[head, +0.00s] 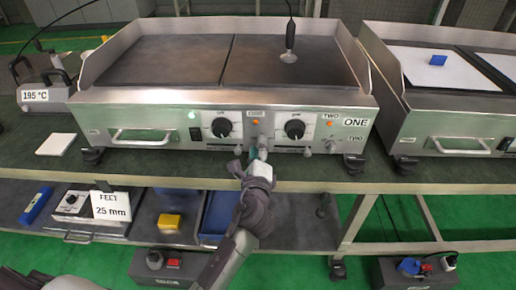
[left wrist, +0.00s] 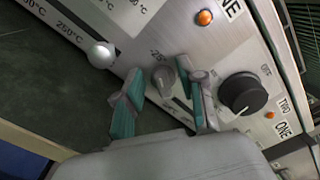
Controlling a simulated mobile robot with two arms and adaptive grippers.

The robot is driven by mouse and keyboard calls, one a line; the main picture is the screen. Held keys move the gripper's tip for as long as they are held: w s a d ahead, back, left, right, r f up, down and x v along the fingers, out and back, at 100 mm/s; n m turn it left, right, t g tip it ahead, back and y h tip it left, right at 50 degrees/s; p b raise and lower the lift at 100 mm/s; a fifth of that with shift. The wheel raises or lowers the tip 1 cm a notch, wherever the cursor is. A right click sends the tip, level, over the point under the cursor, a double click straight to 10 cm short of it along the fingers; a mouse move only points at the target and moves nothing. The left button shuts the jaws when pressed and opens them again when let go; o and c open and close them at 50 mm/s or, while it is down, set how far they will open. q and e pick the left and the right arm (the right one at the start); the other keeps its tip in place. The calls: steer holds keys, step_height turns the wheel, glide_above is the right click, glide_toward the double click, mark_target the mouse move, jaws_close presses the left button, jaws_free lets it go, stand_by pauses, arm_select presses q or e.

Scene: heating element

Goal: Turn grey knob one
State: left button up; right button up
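A small grey knob (left wrist: 163,77) sits on the front panel between the two teal-padded fingers of my left gripper (left wrist: 160,84) in the left wrist view. The fingers are apart, one on each side of the knob, with the right fingertip very close to it; I cannot tell whether it touches. In the head view my left gripper (head: 257,158) is at the lower middle of the griddle's front panel (head: 170,113) and hides part of it. The knob's own label is not clear to read. My right gripper is not in view.
A black dial (left wrist: 242,95) is right of the fingers, and a pale round knob (left wrist: 102,54) is left. Another black dial (head: 220,127) sits on the panel. The bench edge (head: 300,187) runs below. A probe (head: 289,40) stands on the hotplate.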

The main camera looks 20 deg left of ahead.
arm_select(q)
steer(key=v, duration=1.2)
